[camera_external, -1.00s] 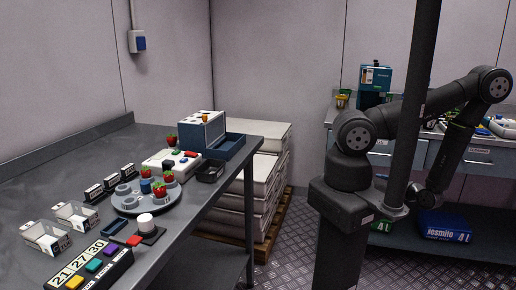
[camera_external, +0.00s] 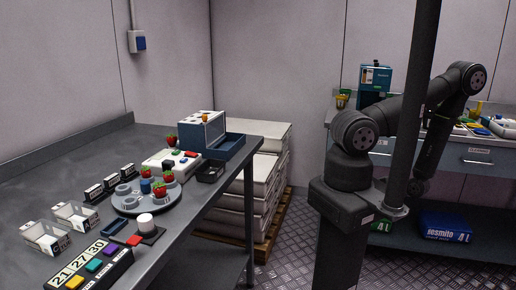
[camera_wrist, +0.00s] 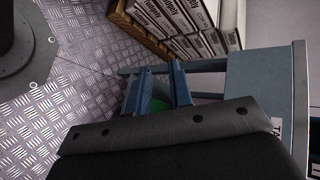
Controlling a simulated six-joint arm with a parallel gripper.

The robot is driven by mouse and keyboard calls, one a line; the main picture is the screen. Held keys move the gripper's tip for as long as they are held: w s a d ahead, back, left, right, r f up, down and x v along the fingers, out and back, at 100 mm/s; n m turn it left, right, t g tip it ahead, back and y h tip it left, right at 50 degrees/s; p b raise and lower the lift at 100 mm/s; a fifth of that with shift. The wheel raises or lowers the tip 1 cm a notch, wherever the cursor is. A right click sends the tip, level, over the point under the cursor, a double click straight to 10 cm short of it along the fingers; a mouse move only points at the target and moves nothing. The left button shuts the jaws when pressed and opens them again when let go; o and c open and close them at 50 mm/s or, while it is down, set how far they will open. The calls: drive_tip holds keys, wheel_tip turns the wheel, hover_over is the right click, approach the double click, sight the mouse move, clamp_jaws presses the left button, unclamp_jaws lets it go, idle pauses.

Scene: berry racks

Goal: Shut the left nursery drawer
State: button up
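In the external view the left drawer (camera_external: 383,147) is in the grey bench at the back right, largely hidden by my arm and a dark post. I cannot tell how far out it is. The right drawer (camera_external: 480,161) has a handle and a white label. My gripper is hidden behind the post and my arm in the external view. In the wrist view my gripper (camera_wrist: 160,82) shows two blue-grey fingers with a gap between them and nothing visibly held. A blue-grey panel (camera_wrist: 258,95) with a partly visible label lies right of the fingers.
The bench's lower shelf holds a blue box (camera_external: 446,228). The left table (camera_external: 75,160) carries a round tray (camera_external: 128,204), berries and a blue open-drawer box (camera_external: 225,148). The metal floor between is clear.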

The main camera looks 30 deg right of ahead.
wheel_tip(320, 180, down, 6)
drive_tip(key=a+n+g+y, duration=0.1)
drive_tip(key=a+n+g, duration=0.15)
drive_tip(key=g, duration=0.25)
drive_tip(key=n+g+h, duration=0.7)
drive_tip(key=n+h, duration=0.9)
drive_tip(key=h, duration=0.5)
approach(376, 154)
drive_tip(key=d, duration=0.3)
drive_tip(key=d+f, duration=0.1)
drive_tip(key=d, duration=0.6)
drive_tip(key=shift+s+d+f, duration=0.2)
drive_tip(key=shift+d+f, duration=0.15)
clamp_jaws()
